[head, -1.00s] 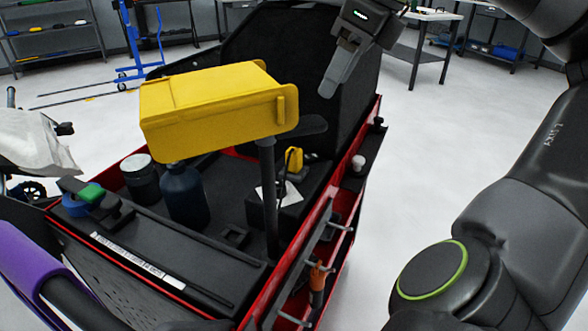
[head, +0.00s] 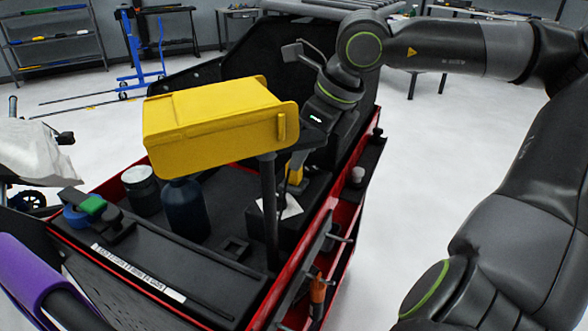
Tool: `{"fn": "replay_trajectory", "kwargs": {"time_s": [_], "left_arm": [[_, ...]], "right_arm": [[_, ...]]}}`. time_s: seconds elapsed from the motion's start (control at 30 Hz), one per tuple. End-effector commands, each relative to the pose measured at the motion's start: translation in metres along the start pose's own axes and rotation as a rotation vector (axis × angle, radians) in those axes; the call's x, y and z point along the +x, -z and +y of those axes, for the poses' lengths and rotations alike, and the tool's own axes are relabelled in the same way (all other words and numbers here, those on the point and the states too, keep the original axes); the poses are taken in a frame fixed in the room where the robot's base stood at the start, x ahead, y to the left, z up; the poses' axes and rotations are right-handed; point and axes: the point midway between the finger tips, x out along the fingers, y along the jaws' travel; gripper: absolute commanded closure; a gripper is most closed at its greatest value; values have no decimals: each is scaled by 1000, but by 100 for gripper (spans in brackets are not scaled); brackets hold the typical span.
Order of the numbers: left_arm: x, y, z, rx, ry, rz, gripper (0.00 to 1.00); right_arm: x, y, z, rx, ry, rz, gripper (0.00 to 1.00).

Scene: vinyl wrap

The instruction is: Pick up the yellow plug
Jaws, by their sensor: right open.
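The small yellow plug (head: 295,174) is on the dark box on the right side of the cart, behind the post under the large yellow bin. Only part of it shows, as my right gripper covers its upper part. My right gripper (head: 300,162) points down at the plug from above, close around or beside it; I cannot tell whether it touches. Its jaws are open, though the fingers are partly hidden by the yellow bin. My left gripper is not in view.
The large yellow bin (head: 210,125) stands on a post just left of my right gripper. The red and black cart (head: 338,225) holds a blue bottle (head: 186,208) and a dark jar (head: 141,190). A purple roll (head: 30,285) is at lower left. Floor to the right is clear.

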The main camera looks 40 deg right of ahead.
Motion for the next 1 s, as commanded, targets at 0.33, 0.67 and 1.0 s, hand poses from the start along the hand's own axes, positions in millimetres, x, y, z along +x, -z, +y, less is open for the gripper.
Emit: {"fn": "replay_trajectory", "kwargs": {"time_s": [0.33, 0.67, 1.0], "left_arm": [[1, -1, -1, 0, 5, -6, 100], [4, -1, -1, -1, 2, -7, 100], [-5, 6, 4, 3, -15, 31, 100]], "right_arm": [[9, 0, -1, 1, 2, 6, 51], [32, -5, -4, 1, 3, 7, 51], [54, -6, -3, -1, -1, 1, 51]]}}
